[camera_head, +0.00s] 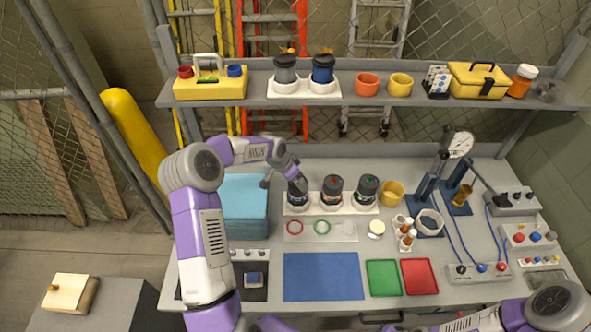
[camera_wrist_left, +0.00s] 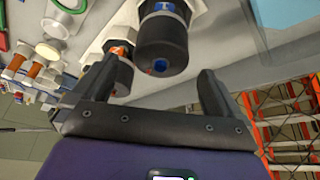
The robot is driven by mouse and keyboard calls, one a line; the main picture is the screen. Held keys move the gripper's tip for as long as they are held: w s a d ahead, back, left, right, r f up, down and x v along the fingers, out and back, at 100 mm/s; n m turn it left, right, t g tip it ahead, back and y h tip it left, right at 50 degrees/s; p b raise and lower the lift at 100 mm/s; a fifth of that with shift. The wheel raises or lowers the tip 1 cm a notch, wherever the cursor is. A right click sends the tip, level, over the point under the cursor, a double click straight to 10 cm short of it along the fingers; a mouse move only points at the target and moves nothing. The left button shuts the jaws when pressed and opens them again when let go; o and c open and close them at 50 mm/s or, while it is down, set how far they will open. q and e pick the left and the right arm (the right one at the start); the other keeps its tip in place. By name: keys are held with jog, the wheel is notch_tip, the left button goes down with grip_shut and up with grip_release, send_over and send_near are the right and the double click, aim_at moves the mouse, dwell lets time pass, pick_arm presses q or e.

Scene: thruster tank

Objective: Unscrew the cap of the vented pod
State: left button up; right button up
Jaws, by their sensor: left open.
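Three dark, capped pods stand in a white rack (camera_head: 347,209) on the bench: a left pod with a blue mark (camera_head: 298,199), a middle pod with an orange mark (camera_head: 332,188) and a right pod with a green mark (camera_head: 367,188). I cannot tell which is vented. My left gripper (camera_head: 292,182) is open at the left pod, partly hiding it. In the left wrist view the left pod (camera_wrist_left: 163,42) shows its dark cap with a blue spot, ahead of the open fingers (camera_wrist_left: 157,72). The middle pod (camera_wrist_left: 121,72) is beside one finger. My right gripper is out of view.
Two more pods (camera_head: 285,70) (camera_head: 322,68) stand on the shelf above. A tray with coloured rings (camera_head: 321,238) lies in front of the rack. A blue box (camera_head: 245,205) stands left, a yellow cup (camera_head: 391,193) right. The blue mat (camera_head: 323,276) is clear.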

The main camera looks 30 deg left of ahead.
pick_arm(q)
jog(key=shift+x, duration=2.8)
jog(key=shift+w, duration=0.1)
jog(key=shift+r, duration=0.1)
jog(key=c, duration=0.9)
